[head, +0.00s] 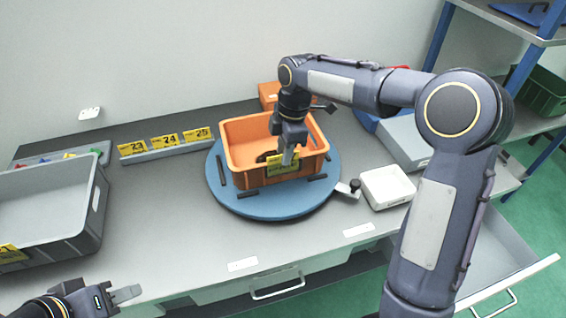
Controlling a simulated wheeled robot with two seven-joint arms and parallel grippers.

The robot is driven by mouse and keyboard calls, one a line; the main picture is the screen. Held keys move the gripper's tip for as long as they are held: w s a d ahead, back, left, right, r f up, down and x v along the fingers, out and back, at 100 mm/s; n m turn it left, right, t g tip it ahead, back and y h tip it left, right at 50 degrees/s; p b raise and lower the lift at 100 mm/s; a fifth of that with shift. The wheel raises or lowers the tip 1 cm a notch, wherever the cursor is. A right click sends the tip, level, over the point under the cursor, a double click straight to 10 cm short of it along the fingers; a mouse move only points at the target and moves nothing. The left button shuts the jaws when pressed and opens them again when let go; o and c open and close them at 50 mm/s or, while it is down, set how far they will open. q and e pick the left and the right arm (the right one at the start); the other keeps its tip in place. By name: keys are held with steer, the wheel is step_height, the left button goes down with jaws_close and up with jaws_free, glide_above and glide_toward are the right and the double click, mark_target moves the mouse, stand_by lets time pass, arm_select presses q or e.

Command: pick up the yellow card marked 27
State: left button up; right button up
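A yellow card (274,168) is at the front wall of the orange bin (240,166). Its number is too small and too covered to read, so I cannot tell if it is 27. My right gripper (289,157) points down at this card, its fingers overlapping the card's upper part. I cannot tell whether the fingers are closed on it. My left gripper (126,294) is low at the left front, away from the cards. Its fingers look empty, but their gap is not clear.
The orange bin stands on a round blue turntable (262,208), with dark parts inside. Yellow cards 23 (132,147), 24 (165,140) and 25 (198,135) stand on a grey rail. A grey bin (85,230) is left; a white box (386,187) is right. An open drawer (490,255) juts out.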

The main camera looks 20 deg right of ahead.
steer(key=shift+f, duration=0.25)
stand_by(0.3)
jaws_close()
stand_by(1.5)
